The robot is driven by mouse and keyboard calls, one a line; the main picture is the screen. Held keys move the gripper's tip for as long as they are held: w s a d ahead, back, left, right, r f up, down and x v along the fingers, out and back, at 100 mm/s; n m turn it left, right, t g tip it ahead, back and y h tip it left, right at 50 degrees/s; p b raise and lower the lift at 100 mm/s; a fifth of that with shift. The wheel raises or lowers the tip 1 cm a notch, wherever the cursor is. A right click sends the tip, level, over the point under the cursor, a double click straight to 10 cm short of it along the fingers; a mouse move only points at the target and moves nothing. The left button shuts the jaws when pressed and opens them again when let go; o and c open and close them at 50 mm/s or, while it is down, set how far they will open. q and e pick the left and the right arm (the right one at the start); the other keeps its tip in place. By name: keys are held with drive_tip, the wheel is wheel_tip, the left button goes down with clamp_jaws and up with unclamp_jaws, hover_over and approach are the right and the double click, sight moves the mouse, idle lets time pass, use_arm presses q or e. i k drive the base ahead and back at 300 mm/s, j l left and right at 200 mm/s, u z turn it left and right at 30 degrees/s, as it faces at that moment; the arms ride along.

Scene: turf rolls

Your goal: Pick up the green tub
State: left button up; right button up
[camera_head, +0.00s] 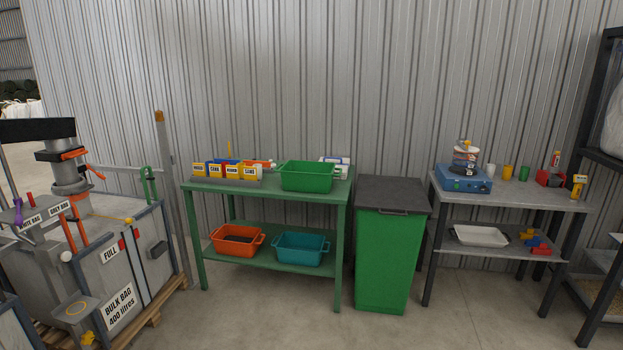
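The green tub (307,177) stands upright on the top of a green table (220,187), near the table's right end. It has a handle on its left side and looks empty from this angle, though its floor is only partly seen. No gripper of mine shows in the head view, and nothing touches the tub from above.
Small labelled bins (230,170) stand left of the tub. An orange tub (237,239) and a teal tub (300,248) sit on the lower shelf. A green bin (384,255) with a dark lid stands right of the table. Open concrete floor (240,315) lies in front.

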sight(297, 177)
drive_tip(key=i+l, duration=0.2)
drive_tip(key=i, duration=0.3)
drive_tip(key=i+l, duration=0.2)
drive_tip(key=i, duration=0.3)
drive_tip(key=i+l+z, duration=0.1)
drive_tip(key=i, duration=0.4)
drive_tip(key=i+l, duration=0.3)
drive_tip(key=i, duration=0.25)
